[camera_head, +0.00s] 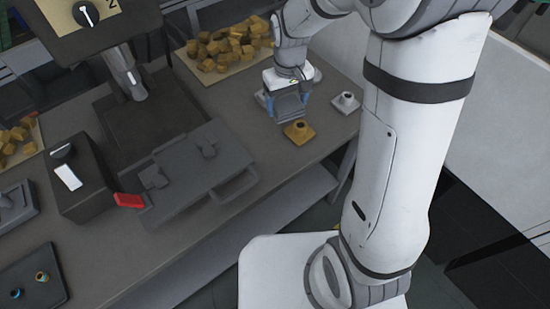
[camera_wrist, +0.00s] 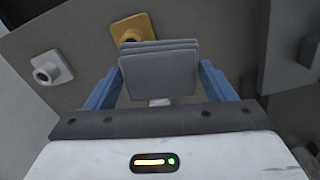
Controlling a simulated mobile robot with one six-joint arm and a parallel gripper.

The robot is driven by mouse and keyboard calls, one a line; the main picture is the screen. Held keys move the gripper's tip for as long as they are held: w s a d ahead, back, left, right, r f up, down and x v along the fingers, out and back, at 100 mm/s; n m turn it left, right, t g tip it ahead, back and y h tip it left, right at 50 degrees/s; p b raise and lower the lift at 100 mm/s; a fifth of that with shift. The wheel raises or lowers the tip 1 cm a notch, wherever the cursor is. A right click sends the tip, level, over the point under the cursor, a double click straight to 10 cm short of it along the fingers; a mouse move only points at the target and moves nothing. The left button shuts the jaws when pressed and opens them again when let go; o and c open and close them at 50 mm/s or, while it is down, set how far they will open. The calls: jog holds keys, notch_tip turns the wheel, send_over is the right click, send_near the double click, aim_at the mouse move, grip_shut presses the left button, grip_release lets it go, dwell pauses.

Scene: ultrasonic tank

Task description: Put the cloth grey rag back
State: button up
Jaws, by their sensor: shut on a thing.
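My gripper (camera_head: 288,104) is over the bench near its right end. Its two blue fingers are shut on the grey rag (camera_wrist: 158,72), a folded stack of flat layers. In the head view the rag (camera_head: 291,106) shows as a dark grey patch between the fingers. The gripper holds it just behind a yellow holder with a round socket (camera_head: 298,132). That yellow holder also shows past the rag's far edge in the wrist view (camera_wrist: 127,29). Whether the rag touches anything below cannot be told.
A white holder (camera_head: 346,103) stands to the right, near the bench edge. Another pale holder (camera_head: 261,98) is partly hidden left of my gripper. A tray of yellow blocks (camera_head: 205,72) lies behind. A grey lidded tank (camera_head: 205,170) with a handle and a red piece (camera_head: 129,200) are left.

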jog(key=s+a+f+n+b, duration=0.2)
jog(key=s+a, duration=0.2)
jog(key=s, duration=0.1)
jog(key=f, duration=0.9)
jog(key=shift+d+f, duration=0.2)
jog(key=shift+f, duration=0.1)
jog(key=shift+f, duration=0.1)
jog(key=shift+f+b, duration=0.15)
jog(key=shift+b, duration=0.15)
jog(key=o, duration=1)
jog(key=shift+c, duration=0.2)
